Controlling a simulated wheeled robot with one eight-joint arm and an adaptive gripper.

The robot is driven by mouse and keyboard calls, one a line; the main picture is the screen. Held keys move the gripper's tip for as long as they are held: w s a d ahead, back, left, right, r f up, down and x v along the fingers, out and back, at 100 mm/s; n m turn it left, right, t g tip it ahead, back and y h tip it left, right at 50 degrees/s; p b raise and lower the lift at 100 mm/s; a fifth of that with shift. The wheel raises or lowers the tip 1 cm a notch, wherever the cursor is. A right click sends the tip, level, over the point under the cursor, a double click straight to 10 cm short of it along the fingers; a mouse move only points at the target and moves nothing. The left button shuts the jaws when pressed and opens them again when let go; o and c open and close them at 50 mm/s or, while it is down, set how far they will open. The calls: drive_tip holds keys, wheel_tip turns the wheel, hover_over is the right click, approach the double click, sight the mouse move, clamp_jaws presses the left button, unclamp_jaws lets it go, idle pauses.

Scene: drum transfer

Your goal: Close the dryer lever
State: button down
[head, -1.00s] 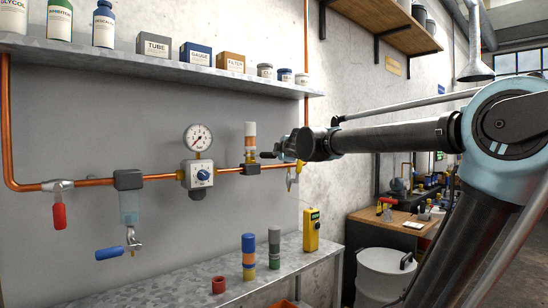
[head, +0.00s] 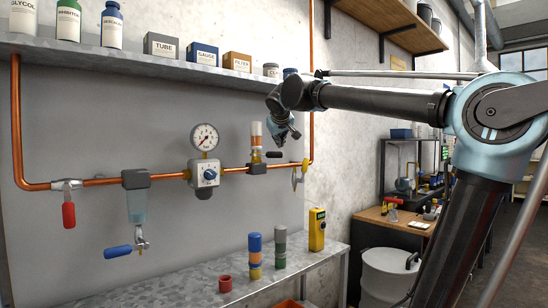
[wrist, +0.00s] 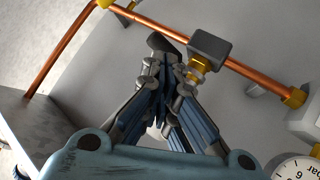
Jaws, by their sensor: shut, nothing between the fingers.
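The dryer is a clear cylinder with an orange band (head: 256,136), upright above a dark block (head: 257,168) on the copper pipe. Its lever has a dark handle (head: 273,154) that sticks out level to the right from the yellow fitting at its foot. In the head view my gripper (head: 286,134) is above and just right of the handle, pointing down. In the wrist view my gripper (wrist: 165,72) is shut and empty, beside the gold fitting (wrist: 194,72) and dark block (wrist: 210,46). It hides most of the dryer; whether it touches the handle is unclear.
A regulator (head: 207,174) with a gauge (head: 205,137), a blue drain lever (head: 118,251) and a red lever (head: 68,214) are left along the pipe. A shelf (head: 150,63) runs above, a bench (head: 190,293) below.

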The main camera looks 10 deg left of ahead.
sight(273, 153)
drive_tip(key=s+a+r+m+g+h, duration=0.1)
drive_tip(key=s+a+r+m+g, duration=0.1)
drive_tip(key=s+a+m, duration=0.3)
drive_tip(key=w+f, duration=0.2)
drive_tip(key=w, duration=0.1)
drive_tip(key=w+d+f+m, duration=0.1)
drive_tip(key=w+f, duration=0.2)
drive_tip(key=w+d+f+m, duration=0.1)
drive_tip(key=w+f, duration=0.1)
drive_tip(key=w, duration=0.2)
drive_tip(key=shift+f+g+h, duration=0.2)
drive_tip(key=shift+g+h, duration=0.1)
drive_tip(key=shift+w+a+f, duration=0.1)
drive_tip(key=shift+w+f, duration=0.05)
drive_tip(key=shift+w, duration=0.6)
drive_tip(key=shift+w, duration=0.6)
